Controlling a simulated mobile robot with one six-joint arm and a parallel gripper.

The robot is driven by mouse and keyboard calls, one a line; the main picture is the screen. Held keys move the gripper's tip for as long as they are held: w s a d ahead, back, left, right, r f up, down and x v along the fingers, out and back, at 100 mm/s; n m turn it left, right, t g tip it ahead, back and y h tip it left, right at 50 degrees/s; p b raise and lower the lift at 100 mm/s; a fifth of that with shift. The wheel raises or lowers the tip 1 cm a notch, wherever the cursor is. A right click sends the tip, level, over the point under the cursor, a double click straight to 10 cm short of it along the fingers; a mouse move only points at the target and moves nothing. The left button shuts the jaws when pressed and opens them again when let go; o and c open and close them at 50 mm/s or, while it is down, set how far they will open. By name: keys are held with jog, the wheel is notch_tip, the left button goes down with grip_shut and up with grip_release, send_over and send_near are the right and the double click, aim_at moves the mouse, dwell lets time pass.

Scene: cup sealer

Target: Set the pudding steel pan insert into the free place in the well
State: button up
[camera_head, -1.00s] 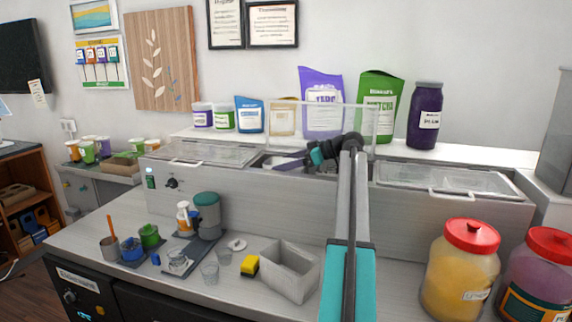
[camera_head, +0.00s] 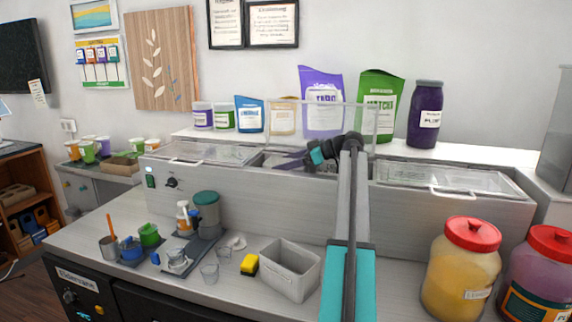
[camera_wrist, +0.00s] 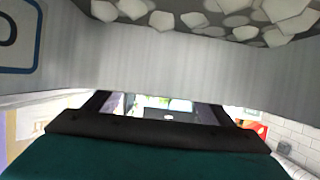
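In the wrist view a steel wall (camera_wrist: 160,62) crosses close to the camera, with pale chunks (camera_wrist: 190,20) along its upper side. Part of a blue-outlined label (camera_wrist: 20,30) shows at upper left. I cannot tell whether this is the pudding pan. My gripper (camera_head: 300,158) is at the middle opening of the counter unit, pointing left. In the wrist view its dark fingers show apart near their bases; the tips are hidden, so the grip cannot be read. The well (camera_head: 270,163) shows behind the unit's front wall; its inside is mostly hidden.
Clear lids cover the left (camera_head: 205,152) and right (camera_head: 445,178) sections. A clear guard (camera_head: 362,122) stands behind the opening, before bags and jars on the shelf. Red-lidded jars (camera_head: 460,275) stand right.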

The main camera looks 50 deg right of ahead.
jog(key=o, duration=0.5)
jog(key=shift+f, duration=0.1)
jog(key=shift+s, duration=0.1)
jog(key=b+v, duration=0.1)
jog(key=v, duration=0.3)
jog(key=b+v, duration=0.1)
jog(key=v, duration=0.4)
jog(key=b+v, duration=0.1)
jog(key=v, duration=0.3)
jog(key=shift+s+d+r, duration=0.2)
jog(key=shift+r, duration=0.2)
